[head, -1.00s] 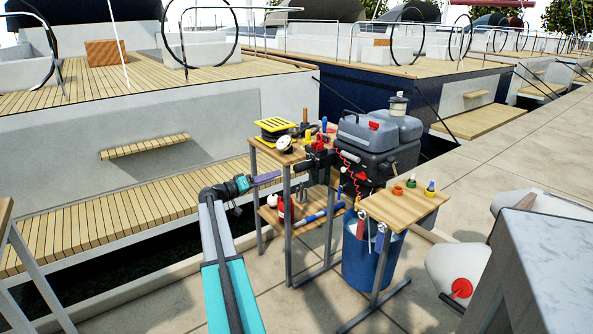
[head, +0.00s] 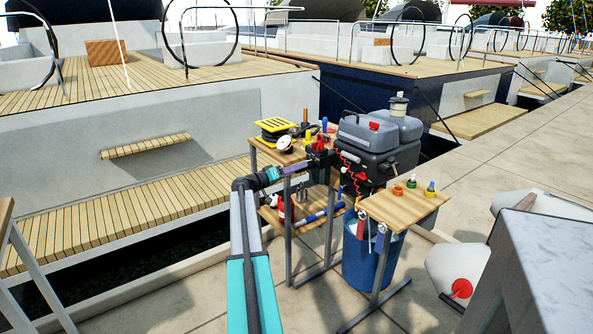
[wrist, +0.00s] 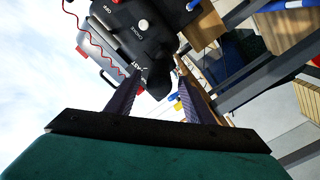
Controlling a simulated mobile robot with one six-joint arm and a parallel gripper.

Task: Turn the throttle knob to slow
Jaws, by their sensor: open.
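The throttle knob (wrist: 157,82) is a black grip at the end of the dark engine casing (wrist: 125,15) in the wrist view. Light lettering shows on the casing, including OFF, CHOKE and part of a word that looks like FAST beside the knob. My gripper (wrist: 158,66) is open, with one purple-grey finger on each side of the knob; whether they touch it I cannot tell. In the head view my gripper (head: 306,166) reaches the black engine head (head: 322,155), and the knob is hard to make out there.
A pale choke button (wrist: 143,24) and a red coiled cord (wrist: 97,40) are close by. A small wooden table (head: 405,208) and blue bin (head: 365,265) stand in front.

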